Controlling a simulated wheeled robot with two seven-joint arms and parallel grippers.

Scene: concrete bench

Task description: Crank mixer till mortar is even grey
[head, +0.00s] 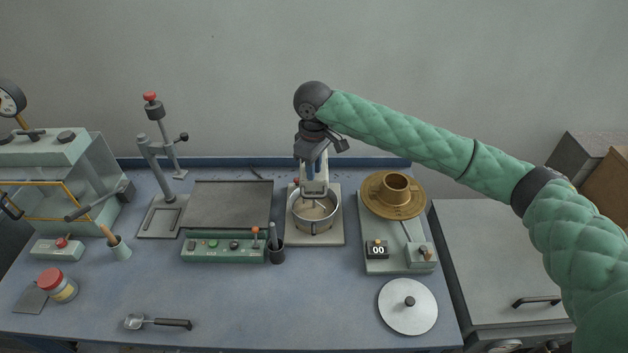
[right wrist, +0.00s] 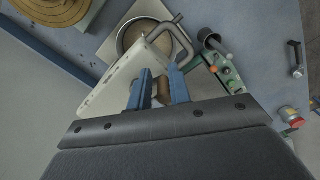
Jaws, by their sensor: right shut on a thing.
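The mixer (head: 315,188) stands mid-bench, with its pale body also in the right wrist view (right wrist: 122,80). Its steel bowl (head: 292,213) sits under the mixer head and holds mortar (head: 312,209) that looks beige-brown. Part of the mortar (right wrist: 150,35) shows in the right wrist view; how even it is cannot be told. My right gripper (head: 314,170) is at the top of the mixer. In the right wrist view its blue fingers (right wrist: 161,88) are shut on the brown crank handle (right wrist: 164,92), which is partly hidden between them. My left gripper is out of view.
A flow table with a brass disc (head: 378,207) stands right of the mixer, with a round lid (head: 408,307) in front. A green control box (head: 222,247) and a dark cup (head: 277,252) are close on the left. A scoop (head: 158,322) lies at the front; the front middle is clear.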

